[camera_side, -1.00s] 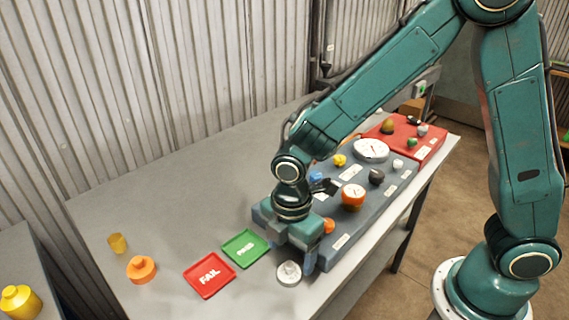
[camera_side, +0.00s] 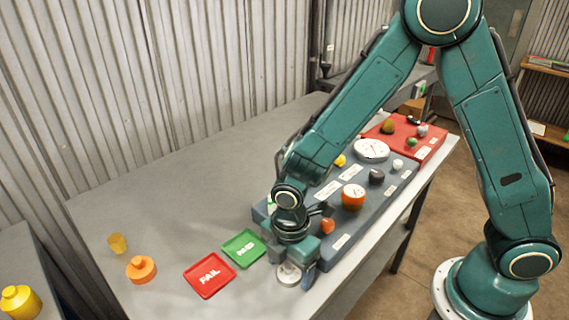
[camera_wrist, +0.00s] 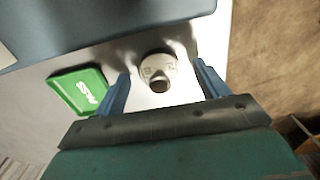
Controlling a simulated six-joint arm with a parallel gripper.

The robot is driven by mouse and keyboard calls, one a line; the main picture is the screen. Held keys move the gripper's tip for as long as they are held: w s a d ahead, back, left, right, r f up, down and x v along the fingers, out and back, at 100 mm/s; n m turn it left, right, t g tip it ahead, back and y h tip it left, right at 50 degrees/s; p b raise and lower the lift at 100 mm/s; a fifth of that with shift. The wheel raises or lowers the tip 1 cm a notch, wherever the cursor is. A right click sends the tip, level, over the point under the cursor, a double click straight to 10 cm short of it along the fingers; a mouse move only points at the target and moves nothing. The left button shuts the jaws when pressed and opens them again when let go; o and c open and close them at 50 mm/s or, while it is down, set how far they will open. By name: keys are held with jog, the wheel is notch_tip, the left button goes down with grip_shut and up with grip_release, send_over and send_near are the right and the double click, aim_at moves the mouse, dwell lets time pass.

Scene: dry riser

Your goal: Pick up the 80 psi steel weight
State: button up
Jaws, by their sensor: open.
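A pale steel weight (camera_side: 288,275) with a knob on top stands upright on the grey table, right of the green tray. In the wrist view the steel weight (camera_wrist: 155,66) shows from above, with small marks on its top that I cannot read. My gripper (camera_side: 292,268) is above it, pointing down, and partly covers it in the side view. In the wrist view my gripper (camera_wrist: 162,72) is open, with one blue finger on each side of the weight and a gap on both sides. Nothing is held.
A green PASS tray (camera_side: 244,248) and a red FAIL tray (camera_side: 209,275) lie to the left. An orange weight (camera_side: 141,269) and a yellow cup (camera_side: 117,243) are farther left. A blue-grey gauge panel (camera_side: 345,240) stands close behind the weight. The table's front edge is near.

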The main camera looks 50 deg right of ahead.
aim_at(289, 264)
dwell(0.3)
jog(key=c, duration=1.4)
jog(key=shift+o, duration=0.2)
jog(key=shift+r, duration=0.2)
notch_tip(289, 264, up, 20)
jog(key=shift+f, duration=0.15)
